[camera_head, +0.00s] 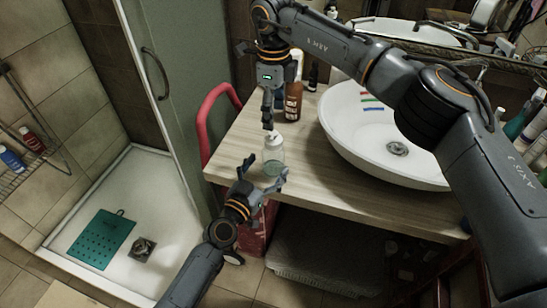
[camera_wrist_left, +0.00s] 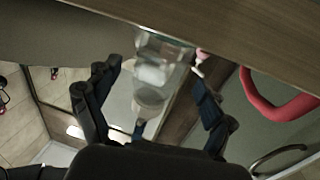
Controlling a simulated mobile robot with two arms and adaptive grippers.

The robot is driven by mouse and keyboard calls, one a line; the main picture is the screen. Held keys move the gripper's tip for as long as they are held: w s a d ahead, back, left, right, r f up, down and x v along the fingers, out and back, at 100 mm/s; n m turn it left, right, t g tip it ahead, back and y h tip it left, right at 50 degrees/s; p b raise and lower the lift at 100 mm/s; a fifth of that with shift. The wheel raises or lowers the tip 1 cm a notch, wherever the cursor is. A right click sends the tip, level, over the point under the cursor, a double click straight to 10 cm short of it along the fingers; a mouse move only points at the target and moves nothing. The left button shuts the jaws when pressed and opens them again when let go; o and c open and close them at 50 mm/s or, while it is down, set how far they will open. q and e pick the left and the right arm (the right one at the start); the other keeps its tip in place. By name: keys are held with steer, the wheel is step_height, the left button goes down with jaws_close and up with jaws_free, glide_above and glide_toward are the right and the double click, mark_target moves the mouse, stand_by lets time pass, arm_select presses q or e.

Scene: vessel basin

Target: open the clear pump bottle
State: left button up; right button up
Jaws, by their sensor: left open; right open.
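The clear pump bottle (camera_head: 273,158) stands upright near the front left edge of the wooden counter, its white pump top (camera_head: 273,137) uppermost. My left gripper (camera_head: 262,178) is open at the counter's front edge, its fingers spread toward the lower part of the bottle. In the left wrist view the bottle (camera_wrist_left: 163,62) shows between the spread fingers of the left gripper (camera_wrist_left: 155,88); I cannot tell whether they touch it. My right gripper (camera_head: 268,124) points down from above, its fingertips just over the pump top. The small gap between its fingers is hard to see.
A brown bottle (camera_head: 293,101) stands behind the clear one. A white basin (camera_head: 350,134) fills the counter's right part. A red curved rail (camera_head: 205,115) is at the counter's left side, beside the shower door (camera_head: 180,85). The front counter strip is mostly bare.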

mark_target(269, 164)
arm_select(q)
steer(key=shift+x, duration=1.95)
steer(key=shift+c, duration=0.4)
